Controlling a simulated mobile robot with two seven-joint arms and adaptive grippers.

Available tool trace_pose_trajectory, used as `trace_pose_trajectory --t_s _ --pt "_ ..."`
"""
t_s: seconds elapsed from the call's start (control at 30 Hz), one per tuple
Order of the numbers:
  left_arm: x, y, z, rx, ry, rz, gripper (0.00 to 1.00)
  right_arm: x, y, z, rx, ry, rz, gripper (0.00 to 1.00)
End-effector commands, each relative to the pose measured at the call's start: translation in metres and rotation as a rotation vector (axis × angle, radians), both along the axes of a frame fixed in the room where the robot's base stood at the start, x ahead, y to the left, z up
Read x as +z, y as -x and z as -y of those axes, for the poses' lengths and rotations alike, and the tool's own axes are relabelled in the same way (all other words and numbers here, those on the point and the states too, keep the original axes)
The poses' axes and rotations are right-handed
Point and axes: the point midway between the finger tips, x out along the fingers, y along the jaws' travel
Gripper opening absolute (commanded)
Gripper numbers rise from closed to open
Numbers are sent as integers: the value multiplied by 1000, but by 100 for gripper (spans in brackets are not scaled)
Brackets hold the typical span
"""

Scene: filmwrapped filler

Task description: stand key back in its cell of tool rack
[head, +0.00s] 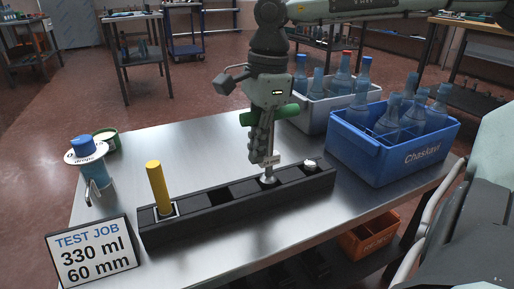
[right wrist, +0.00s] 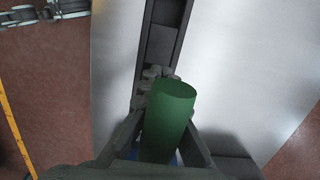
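The key has a green crossbar handle (head: 285,112), seen end-on and large in the right wrist view (right wrist: 168,118). My right gripper (head: 262,152) points down over the tool rack, its fingers around the key below the handle. Fingers hide most of the shaft. The key's silver lower end (head: 268,179) is at a cell right of the rack's middle; I cannot tell how deep it is. The long dark tool rack (head: 205,222) lies across the table. A yellow cylinder (head: 158,186) stands in its left cell, and a pale metal piece (head: 311,164) is in its right end. My left gripper is out of view.
A blue crate (head: 395,158) of bottles stands right of the rack, with a grey crate (head: 318,116) of bottles behind. A sign (head: 92,254), a blue-capped bottle (head: 84,146) and a green round tin (head: 106,139) are at the left. Table (head: 200,150) behind the rack is clear.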

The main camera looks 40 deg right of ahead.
Motion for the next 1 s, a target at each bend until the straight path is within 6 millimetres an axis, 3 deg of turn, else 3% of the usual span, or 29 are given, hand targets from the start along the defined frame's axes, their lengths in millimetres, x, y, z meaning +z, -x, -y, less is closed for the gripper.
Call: trace_pose_trajectory --t_s 0.9,1.0 --pt "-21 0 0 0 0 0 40 -24 0 0 0 1 0 0" --pt "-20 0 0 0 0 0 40 -22 0 0 0 0 1 15"
